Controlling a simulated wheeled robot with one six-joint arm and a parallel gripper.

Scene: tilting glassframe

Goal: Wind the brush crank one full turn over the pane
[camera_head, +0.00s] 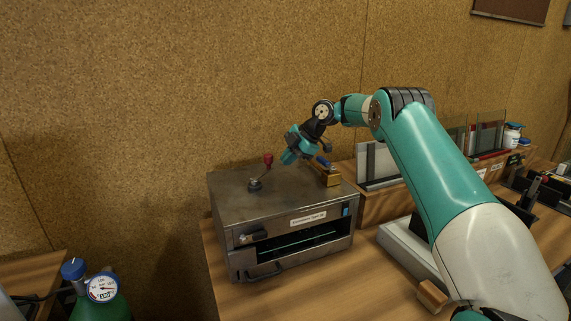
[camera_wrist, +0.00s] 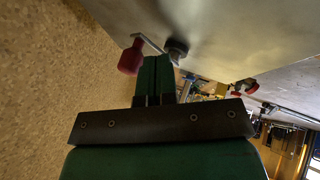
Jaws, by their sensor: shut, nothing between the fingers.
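The brush crank is a bent metal arm with a red knob (camera_head: 268,159), rising from a round dark hub (camera_head: 255,185) on top of a grey metal box (camera_head: 225,192). In the wrist view the red knob (camera_wrist: 131,58) is just left of my fingers and the hub (camera_wrist: 177,47) just right of their tips. My gripper (camera_head: 287,158) is shut and empty, above the box top and right of the knob. Whether it touches the crank I cannot tell. A thin greenish edge (camera_head: 308,243), perhaps the pane, shows inside the front slot. The brush is not visible.
A wooden block with a blue-topped part (camera_head: 331,178) sits on the box's right end. A latch (camera_head: 253,236) and a lower handle (camera_head: 265,272) stick out in front. Racked panels (camera_head: 375,163) stand to the right. A cork wall (camera_head: 180,80) rises behind.

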